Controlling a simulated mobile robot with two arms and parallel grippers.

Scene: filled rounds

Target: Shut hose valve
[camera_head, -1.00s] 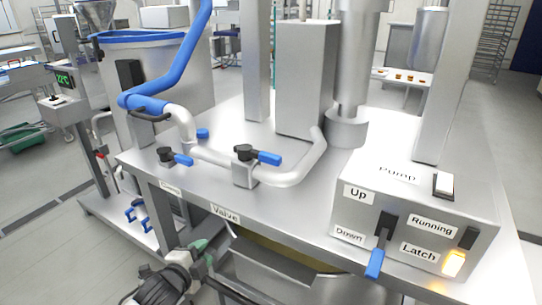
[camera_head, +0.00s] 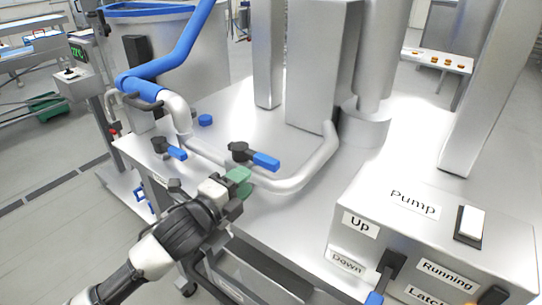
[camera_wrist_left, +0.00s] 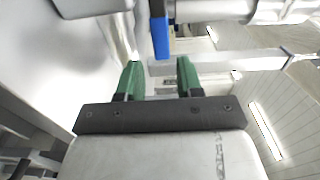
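The hose valve has a black hub (camera_head: 239,151) and a blue handle (camera_head: 266,161) on the bent steel pipe (camera_head: 300,178). The handle points right, roughly along the pipe. In the left wrist view the handle (camera_wrist_left: 161,38) hangs just beyond the fingertips, in line with the gap between them. My left gripper (camera_head: 238,182) is below and in front of the valve in the head view. Its two green fingers are apart and empty, as the wrist view shows (camera_wrist_left: 158,68). My right gripper is in neither view.
A second blue-handled valve (camera_head: 175,152) sits left on the pipe's side. A blue hose (camera_head: 170,70) rises behind it. The pump box (camera_head: 430,235) with its lever stands at the right. A steel column (camera_head: 315,75) and a thick pipe stand behind the valve.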

